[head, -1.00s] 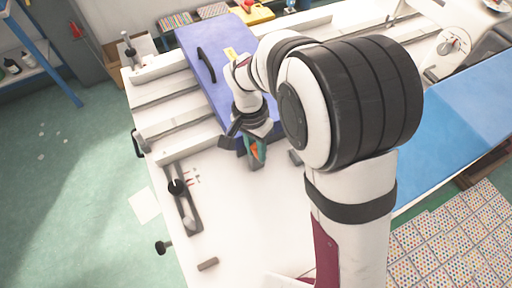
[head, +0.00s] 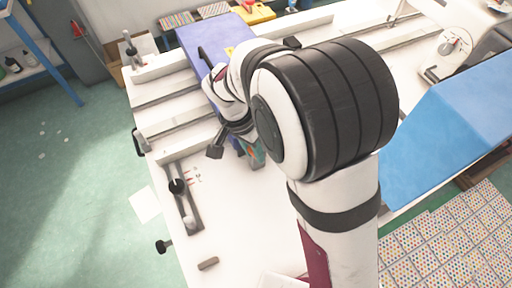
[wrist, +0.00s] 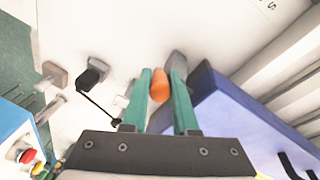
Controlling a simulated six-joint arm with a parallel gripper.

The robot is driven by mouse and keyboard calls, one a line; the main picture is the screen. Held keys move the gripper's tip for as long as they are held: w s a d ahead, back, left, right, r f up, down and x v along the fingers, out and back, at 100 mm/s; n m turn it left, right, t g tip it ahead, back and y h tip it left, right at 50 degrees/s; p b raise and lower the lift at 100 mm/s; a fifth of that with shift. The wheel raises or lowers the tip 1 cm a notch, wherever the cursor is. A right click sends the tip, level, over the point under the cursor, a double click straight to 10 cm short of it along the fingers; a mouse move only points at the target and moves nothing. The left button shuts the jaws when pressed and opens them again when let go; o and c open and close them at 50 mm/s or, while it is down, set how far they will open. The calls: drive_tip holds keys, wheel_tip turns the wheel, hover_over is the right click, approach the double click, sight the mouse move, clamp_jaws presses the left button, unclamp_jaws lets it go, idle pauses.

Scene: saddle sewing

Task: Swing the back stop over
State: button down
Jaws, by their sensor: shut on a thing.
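My gripper (head: 256,155) is low over the white table, at the near end of the blue-violet box (head: 205,70). In the wrist view its two green fingers (wrist: 160,88) are shut on a small orange piece (wrist: 159,86). A grey block (wrist: 177,62) lies just beyond the right fingertip. I cannot tell whether the orange piece belongs to the back stop or joins the grey block. The violet box also shows in the wrist view (wrist: 235,115), close to the right of the fingers. In the head view my arm hides much of this spot.
A slotted plate with a black knob (head: 176,187) lies at the table's left side. A small brown block (head: 208,264) is nearer. White rails (head: 175,115) cross the table at the left. A blue sloped panel (head: 450,125) stands right.

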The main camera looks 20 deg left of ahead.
drive_tip(key=shift+s+a+f+t+h, duration=0.4)
drive_tip(key=shift+f+t+h, duration=0.1)
drive_tip(key=shift+t+h, duration=0.45)
drive_tip(key=shift+s+a+f+t+h, duration=0.4)
drive_tip(key=shift+f+t+h, duration=0.1)
drive_tip(key=shift+t+h, duration=0.5)
drive_tip(key=shift+s+a+f+t+h, duration=0.4)
drive_tip(key=shift+f+t+h, duration=0.1)
drive_tip(key=shift+t+h, duration=0.45)
drive_tip(key=c, duration=0.7)
unclamp_jaws()
drive_tip(key=v, duration=1.5)
drive_tip(key=shift+s+a, duration=0.15)
drive_tip(key=shift+a, duration=0.25)
